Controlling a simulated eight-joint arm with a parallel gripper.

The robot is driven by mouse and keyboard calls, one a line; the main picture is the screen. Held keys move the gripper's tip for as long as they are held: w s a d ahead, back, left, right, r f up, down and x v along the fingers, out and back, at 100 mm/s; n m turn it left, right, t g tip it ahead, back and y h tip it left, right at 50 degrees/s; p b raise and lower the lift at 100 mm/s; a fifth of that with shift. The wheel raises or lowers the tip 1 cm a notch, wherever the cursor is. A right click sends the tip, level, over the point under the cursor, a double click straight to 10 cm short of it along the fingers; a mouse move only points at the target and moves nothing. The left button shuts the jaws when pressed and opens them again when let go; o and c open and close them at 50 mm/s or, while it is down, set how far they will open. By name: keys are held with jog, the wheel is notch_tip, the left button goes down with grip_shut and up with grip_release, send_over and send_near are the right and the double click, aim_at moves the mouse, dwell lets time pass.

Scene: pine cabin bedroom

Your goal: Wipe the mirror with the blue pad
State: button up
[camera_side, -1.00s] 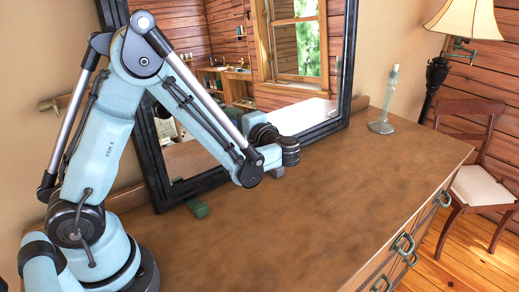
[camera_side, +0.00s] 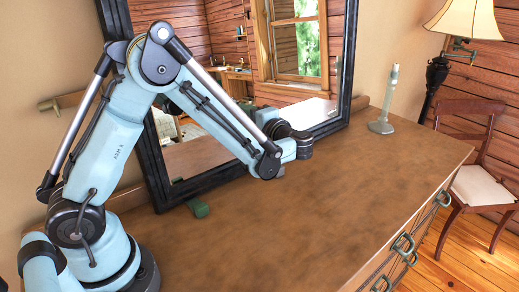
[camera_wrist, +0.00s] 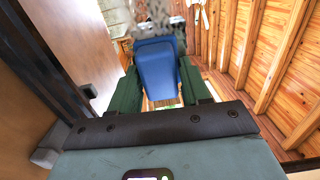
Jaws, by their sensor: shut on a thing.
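The mirror (camera_side: 225,50) stands upright in a dark frame at the back of the dresser and reflects the room and a window. My gripper (camera_wrist: 160,88) is shut on the blue pad (camera_wrist: 158,72), which sits between its two green fingers in the wrist view. In the side view my wrist is in front of the lower part of the mirror, above the dresser top. There the arm hides the fingers and the pad, so I cannot tell whether the pad touches the glass.
The wooden dresser top (camera_side: 350,190) is mostly clear. A pale glass object (camera_side: 384,103) stands at its back right. A small green block (camera_side: 198,208) is at the mirror's lower edge. A lamp (camera_side: 463,20) and a chair (camera_side: 480,185) are off to the right.

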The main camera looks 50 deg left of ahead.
jog(key=shift+s, duration=5.35)
jog(key=shift+w+a+r, duration=0.1)
jog(key=shift+w+r, duration=0.1)
jog(key=shift+w, duration=2.65)
jog(key=shift+w+r, duration=0.2)
jog(key=shift+w, duration=2.6)
jog(key=shift+s, duration=0.1)
jog(key=s, duration=1.1)
jog(key=shift+s, duration=0.15)
jog(key=shift+a, duration=0.1)
jog(key=d, duration=0.6)
jog(key=shift+r, duration=0.25)
